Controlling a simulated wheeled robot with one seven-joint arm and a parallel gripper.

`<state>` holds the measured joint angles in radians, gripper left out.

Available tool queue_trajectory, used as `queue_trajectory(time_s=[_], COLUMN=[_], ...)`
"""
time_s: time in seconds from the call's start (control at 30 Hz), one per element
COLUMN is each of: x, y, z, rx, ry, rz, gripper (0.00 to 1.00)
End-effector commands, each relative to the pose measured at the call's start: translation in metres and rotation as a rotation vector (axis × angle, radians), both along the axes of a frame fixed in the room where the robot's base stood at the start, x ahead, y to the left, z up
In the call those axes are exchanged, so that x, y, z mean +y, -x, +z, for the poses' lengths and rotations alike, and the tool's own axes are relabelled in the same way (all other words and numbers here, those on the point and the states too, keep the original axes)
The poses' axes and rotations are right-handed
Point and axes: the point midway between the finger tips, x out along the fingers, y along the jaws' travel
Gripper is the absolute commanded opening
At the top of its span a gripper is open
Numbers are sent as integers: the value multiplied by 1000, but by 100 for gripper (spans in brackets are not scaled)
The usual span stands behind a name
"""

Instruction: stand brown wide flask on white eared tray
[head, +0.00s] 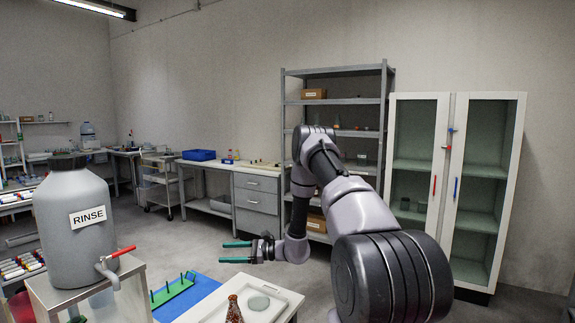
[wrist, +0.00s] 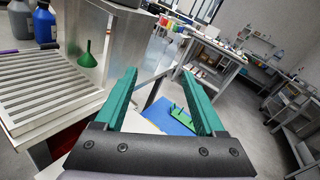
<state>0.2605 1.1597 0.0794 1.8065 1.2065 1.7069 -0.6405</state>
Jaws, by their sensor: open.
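A brown wide flask (head: 234,311) shows at the bottom edge of the head view, upright, with its base cut off. A white tray (head: 286,296) lies on the bench just right of it, partly cut off by the frame edge. A grey round dish (head: 259,303) is on the tray. I cannot tell whether the flask's base is on or beside the tray. My gripper (head: 226,252) is open and empty, held level above and beyond the flask, with its green fingers pointing left. The wrist view also shows my gripper (wrist: 160,75) with nothing between its fingers.
A blue mat (head: 199,300) with a green peg rack (head: 172,291) lies left of the tray. A large grey RINSE jug (head: 76,225) stands on a metal stand at left. The wrist view shows a green funnel (wrist: 87,54) by a slatted rack (wrist: 45,88).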

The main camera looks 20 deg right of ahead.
Motion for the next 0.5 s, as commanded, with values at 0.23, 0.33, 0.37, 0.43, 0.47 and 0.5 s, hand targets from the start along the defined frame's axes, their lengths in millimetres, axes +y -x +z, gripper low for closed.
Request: queue_trajectory(time_s=[0.23, 0.33, 0.37, 0.43, 0.47, 0.5], x=[26, 31, 32, 33, 33, 32], y=[44, 70, 78, 99, 108, 120], z=[129, 169, 180, 205, 215, 227], rx=[-141, -197, -214, -254, -272, -295], ry=[239, 350, 385, 468, 506, 556], rz=[276, 367, 391, 445, 465, 491], gripper=[72, 72, 72, 72, 72, 72])
